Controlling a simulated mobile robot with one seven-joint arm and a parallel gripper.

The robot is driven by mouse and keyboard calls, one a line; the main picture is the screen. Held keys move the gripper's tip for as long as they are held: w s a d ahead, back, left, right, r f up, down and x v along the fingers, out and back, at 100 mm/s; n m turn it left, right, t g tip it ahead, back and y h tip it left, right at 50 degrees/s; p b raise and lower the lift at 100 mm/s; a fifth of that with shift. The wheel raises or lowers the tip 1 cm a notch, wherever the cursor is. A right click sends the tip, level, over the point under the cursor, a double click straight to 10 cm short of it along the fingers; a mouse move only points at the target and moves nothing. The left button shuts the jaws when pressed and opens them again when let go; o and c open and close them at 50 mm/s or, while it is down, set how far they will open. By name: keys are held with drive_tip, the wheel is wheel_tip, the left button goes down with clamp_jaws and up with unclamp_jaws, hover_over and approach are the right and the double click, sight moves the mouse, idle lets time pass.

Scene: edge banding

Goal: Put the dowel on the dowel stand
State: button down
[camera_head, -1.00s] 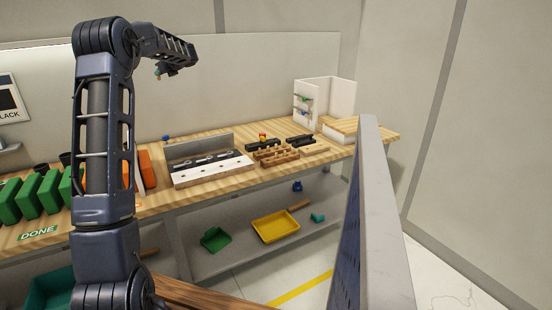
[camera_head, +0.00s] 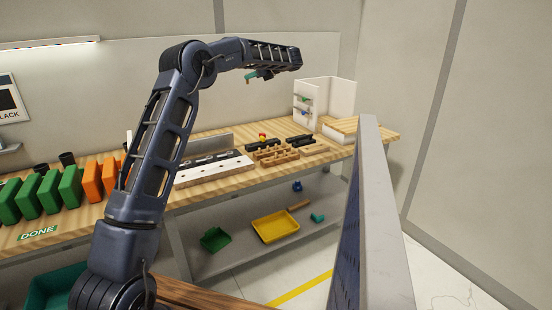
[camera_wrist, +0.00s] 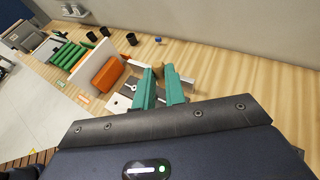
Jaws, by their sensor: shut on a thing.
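My gripper (camera_head: 251,77) is in the air above the workbench, at the end of my outstretched arm. In the wrist view its two teal fingers (camera_wrist: 160,76) are close together, with a small tan piece between their tips. I take this piece to be the dowel (camera_head: 248,83); it shows as a tiny orange-tan tip below the fingers in the head view. Most of it is hidden by the fingers. A slotted wooden rack (camera_head: 275,156) stands on the bench to the right of the gripper and below it. I cannot tell for certain whether it is the dowel stand.
A white board with holes (camera_head: 208,172) lies on the bench. Orange (camera_head: 92,180) and green (camera_head: 68,190) blocks stand at the left. A yellow tray (camera_head: 275,227) is on the lower shelf. A grey panel rises in front.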

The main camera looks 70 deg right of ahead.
hover_over(272, 161)
wheel_tip(272, 161, down, 39)
drive_tip(key=shift+w+a+r, duration=0.1)
drive_tip(key=shift+w+r, duration=0.05)
drive_tip(key=shift+r, duration=0.05)
idle(0.5)
drive_tip(key=shift+f, duration=0.1)
drive_tip(key=c, duration=1.8)
unclamp_jaws()
drive_tip(key=shift+o, duration=0.3)
drive_tip(key=shift+r, duration=0.2)
drive_tip(key=v, duration=1.2)
